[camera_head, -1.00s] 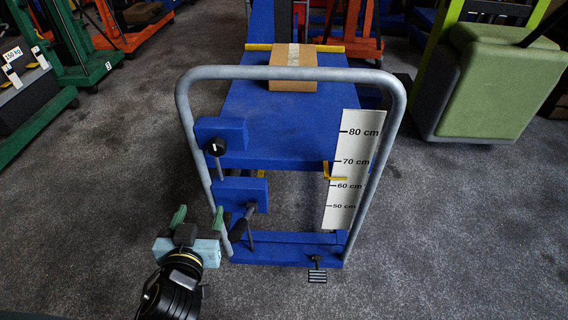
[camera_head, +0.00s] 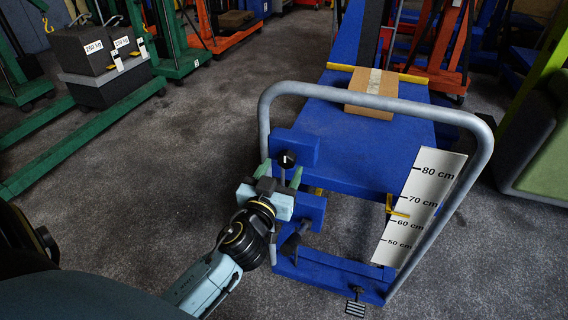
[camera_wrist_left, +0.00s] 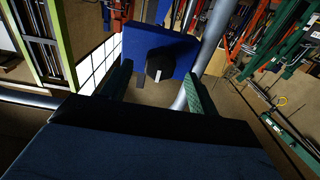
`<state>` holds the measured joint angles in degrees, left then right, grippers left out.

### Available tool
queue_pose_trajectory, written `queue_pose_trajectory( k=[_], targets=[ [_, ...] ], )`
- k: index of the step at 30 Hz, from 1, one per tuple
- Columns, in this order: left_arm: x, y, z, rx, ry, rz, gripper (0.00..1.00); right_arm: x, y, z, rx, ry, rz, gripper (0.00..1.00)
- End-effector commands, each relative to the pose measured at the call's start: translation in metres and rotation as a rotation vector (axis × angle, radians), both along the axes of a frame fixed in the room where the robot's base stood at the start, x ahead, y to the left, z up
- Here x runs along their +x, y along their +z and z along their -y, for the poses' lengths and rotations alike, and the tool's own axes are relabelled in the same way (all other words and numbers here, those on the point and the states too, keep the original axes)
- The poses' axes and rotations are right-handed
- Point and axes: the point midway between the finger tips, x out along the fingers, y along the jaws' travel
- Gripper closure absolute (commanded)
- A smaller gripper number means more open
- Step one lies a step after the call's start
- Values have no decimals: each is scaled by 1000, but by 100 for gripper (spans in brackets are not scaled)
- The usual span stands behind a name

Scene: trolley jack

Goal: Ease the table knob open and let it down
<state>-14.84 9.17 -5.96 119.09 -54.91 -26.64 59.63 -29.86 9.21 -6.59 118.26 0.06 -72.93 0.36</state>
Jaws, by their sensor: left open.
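The blue lift table (camera_head: 352,140) stands ahead with its grey push handle frame (camera_head: 262,122) toward me. The black knob (camera_head: 286,159) sits on the upper blue block (camera_head: 304,147) at the frame's left side. In the left wrist view the knob (camera_wrist_left: 162,64) shows with a light mark, in front of the blue block (camera_wrist_left: 175,42). My left gripper (camera_head: 279,174) is just below and in front of the knob in the head view. Its two green fingers are apart, with the knob seen between and beyond them in the wrist view (camera_wrist_left: 155,92). Contact does not show. My right gripper is not in view.
A cardboard box (camera_head: 371,93) lies on the table top. A scale board (camera_head: 418,205) marked in cm and a yellow pointer (camera_head: 397,208) are at the right. A lower blue block (camera_head: 310,209) and a foot pedal (camera_head: 355,306) are below. Green trolleys with weights (camera_head: 103,75) stand left.

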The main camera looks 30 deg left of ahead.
Motion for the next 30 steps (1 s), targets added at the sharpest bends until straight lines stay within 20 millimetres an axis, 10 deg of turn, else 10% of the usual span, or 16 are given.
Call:
queue_pose_trajectory(
  k=[17,27,30],
  targets=[
    [25,0,-6,0,0,-1,40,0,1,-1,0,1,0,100],
    [25,0,-6,0,0,-1,84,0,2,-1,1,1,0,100],
    [25,0,-6,1,0,-1,84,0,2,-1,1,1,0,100]
  ],
)
